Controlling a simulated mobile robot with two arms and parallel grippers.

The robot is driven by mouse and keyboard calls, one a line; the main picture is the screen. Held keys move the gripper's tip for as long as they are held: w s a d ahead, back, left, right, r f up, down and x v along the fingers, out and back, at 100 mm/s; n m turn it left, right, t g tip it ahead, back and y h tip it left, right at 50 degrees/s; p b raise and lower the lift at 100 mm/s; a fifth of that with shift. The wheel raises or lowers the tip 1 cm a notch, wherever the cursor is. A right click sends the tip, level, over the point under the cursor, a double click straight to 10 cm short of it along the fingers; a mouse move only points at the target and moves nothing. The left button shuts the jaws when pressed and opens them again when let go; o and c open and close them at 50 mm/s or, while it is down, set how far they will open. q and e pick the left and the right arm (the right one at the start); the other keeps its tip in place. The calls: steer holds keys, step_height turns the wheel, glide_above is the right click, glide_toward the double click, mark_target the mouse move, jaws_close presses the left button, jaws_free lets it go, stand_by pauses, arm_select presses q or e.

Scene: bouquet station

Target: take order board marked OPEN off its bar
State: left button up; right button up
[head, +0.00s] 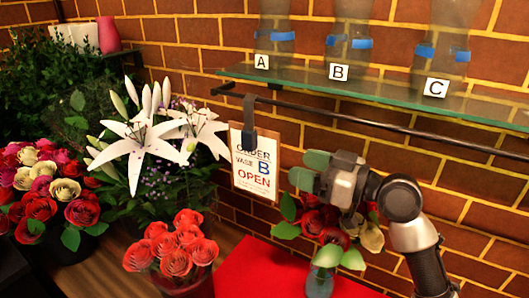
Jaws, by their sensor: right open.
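The order board (254,181) is a pale card on a brown backing that reads ORDER, VASE B, OPEN. It hangs by a dark strap hook (248,122) from the dark bar (340,115) below the glass shelf. My right gripper (309,170) comes in from the right, its green-padded fingers pointing left towards the board. It is open and empty, a short way right of the board's edge and apart from it in the picture. My left gripper does not show.
Vases marked A, B and C stand on the glass shelf (480,110). Below my right gripper, a small vase (319,283) of flowers stands on a red mat (247,272). White lilies (140,145) crowd the board's left; red roses (175,252) stand in front.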

mark_target(256, 148)
steer(key=p+x, duration=0.1)
steer(key=x, duration=0.2)
steer(key=r+p+x, duration=0.1)
steer(key=p+x, duration=0.1)
steer(key=x, duration=0.1)
steer(key=p+x, duration=0.2)
steer(key=x, duration=0.1)
steer(key=shift+s+a+r, duration=0.2)
steer(key=shift+a+r, duration=0.1)
steer(key=shift+a, duration=0.05)
steer(key=shift+w+a+f, duration=0.1)
steer(key=shift+a, duration=0.15)
steer(key=shift+w+a, duration=0.1)
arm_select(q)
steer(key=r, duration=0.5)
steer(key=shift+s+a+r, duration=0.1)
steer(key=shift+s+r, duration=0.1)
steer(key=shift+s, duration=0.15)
arm_select(e)
steer(key=shift+f, duration=0.1)
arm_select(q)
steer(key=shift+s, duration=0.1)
arm_select(e)
steer(key=c, duration=1.1)
